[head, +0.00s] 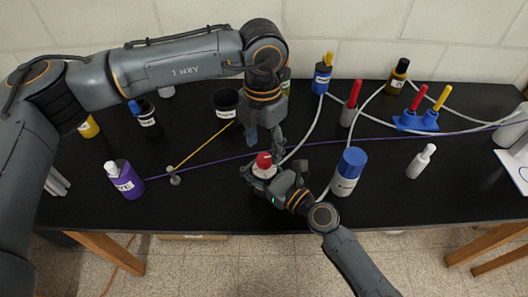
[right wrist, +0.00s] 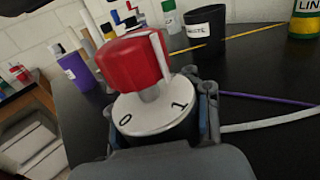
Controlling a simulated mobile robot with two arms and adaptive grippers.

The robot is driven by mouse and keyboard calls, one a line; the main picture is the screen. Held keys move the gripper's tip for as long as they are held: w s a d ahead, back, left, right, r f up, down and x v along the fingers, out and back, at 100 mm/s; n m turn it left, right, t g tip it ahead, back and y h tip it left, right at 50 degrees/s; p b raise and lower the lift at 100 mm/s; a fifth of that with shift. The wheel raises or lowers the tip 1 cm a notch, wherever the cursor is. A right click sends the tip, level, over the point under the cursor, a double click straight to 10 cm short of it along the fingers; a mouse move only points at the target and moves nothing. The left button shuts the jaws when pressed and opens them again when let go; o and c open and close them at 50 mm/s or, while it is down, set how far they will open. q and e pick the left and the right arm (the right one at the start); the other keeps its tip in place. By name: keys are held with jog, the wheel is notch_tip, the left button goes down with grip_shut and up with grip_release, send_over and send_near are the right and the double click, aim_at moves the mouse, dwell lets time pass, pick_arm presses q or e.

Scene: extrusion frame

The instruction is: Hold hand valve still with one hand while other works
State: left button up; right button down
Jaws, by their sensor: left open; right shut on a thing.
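The hand valve has a red knob (head: 264,160) over a white dial and stands near the middle of the black table. In the right wrist view, the red knob (right wrist: 134,62) sits above the white dial (right wrist: 152,113), marked 0 and 1, with a white stripe on the knob's side. My right gripper (head: 266,175) is shut on the valve's body below the dial; its fingers show on both sides in the right wrist view. My left gripper (head: 264,140) is open just above and behind the red knob, pointing down. Whether it touches the knob cannot be told.
A blue-capped white bottle (head: 349,170) stands right of the valve, a small white bottle (head: 421,162) farther right. A purple bottle (head: 124,182) stands at left. A dark cup (head: 225,101) and several bottles line the back. White tubes and purple and yellow lines cross the table (head: 230,208).

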aim_at(264, 157)
pick_arm(q)
jog(key=shift+f, duration=1.75)
jog(key=c, duration=1.2)
jog(key=shift+o, duration=0.2)
